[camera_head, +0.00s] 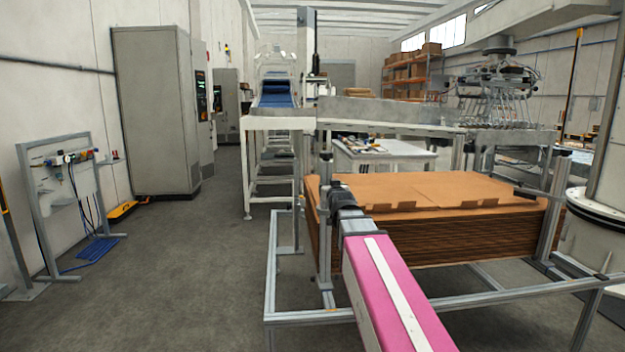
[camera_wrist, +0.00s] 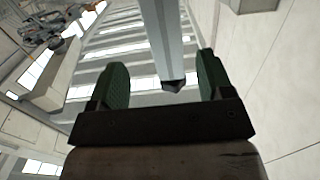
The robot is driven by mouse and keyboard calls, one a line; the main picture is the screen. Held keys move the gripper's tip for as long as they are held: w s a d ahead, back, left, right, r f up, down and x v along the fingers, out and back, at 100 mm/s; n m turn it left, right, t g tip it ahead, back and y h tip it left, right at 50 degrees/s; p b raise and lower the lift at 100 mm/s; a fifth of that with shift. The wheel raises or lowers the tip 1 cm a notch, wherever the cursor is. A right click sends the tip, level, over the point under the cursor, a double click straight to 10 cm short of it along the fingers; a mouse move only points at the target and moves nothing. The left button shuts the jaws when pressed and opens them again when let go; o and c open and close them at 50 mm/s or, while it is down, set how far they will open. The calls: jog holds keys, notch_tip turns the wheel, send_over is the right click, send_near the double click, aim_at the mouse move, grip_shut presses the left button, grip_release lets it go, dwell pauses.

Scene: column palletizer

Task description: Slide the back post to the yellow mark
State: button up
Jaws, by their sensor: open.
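My arm reaches forward in the head view, and my gripper (camera_head: 333,191) is at the left end of the cardboard stack, beside an upright grey metal post (camera_head: 324,255). In the wrist view my gripper (camera_wrist: 163,82) is open, with two green pads apart. A grey post (camera_wrist: 158,38) with a dark end cap shows between the pads, with gaps on both sides. I cannot tell for sure that this is the back post, or whether it touches a pad. I cannot make out a yellow mark on the frame.
The stack of brown cardboard sheets (camera_head: 450,192) lies in a low metal frame (camera_head: 300,317). Another post (camera_head: 553,215) with a dark handle stands at its right end. A conveyor (camera_head: 390,112) and a white table (camera_head: 385,155) stand behind.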

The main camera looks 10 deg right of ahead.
aim_at(326, 176)
jog(key=shift+t, duration=0.3)
jog(key=w, duration=0.3)
jog(key=w+r, duration=0.1)
jog(key=w, duration=0.7)
jog(key=shift+a+r, duration=0.25)
jog(key=shift+r, duration=0.05)
jog(key=shift+s, duration=0.1)
